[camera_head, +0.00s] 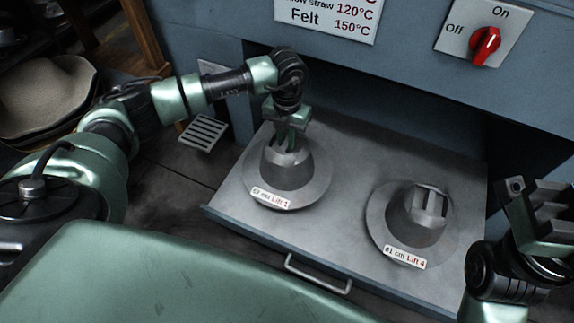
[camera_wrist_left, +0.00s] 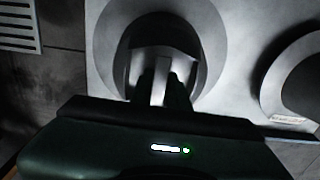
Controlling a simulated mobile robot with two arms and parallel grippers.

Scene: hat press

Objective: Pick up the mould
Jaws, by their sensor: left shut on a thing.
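Two grey hat-shaped metal moulds with wide brims stand on the pulled-out drawer. The left mould (camera_head: 287,172) carries a label reading "57 cm" and what looks like "Lift 1". The right mould (camera_head: 414,219) is labelled "61 cm Lift 4" and has a raised grip block on its crown. My left gripper (camera_head: 285,143) points down onto the left mould's crown and is shut on its grip. In the left wrist view the same mould (camera_wrist_left: 213,45) lies under my gripper (camera_wrist_left: 166,88). The mould appears level; I cannot tell whether it touches the drawer. My right gripper (camera_head: 541,212) is at the right edge, away from both moulds.
The drawer (camera_head: 345,160) has a handle (camera_head: 318,274) at its front. Above it the blue press body carries a temperature sign (camera_head: 326,17) and a red Off/On knob (camera_head: 485,45). Felt hats (camera_head: 42,88) are stacked at the far left. A floor grate (camera_head: 203,132) lies left of the drawer.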

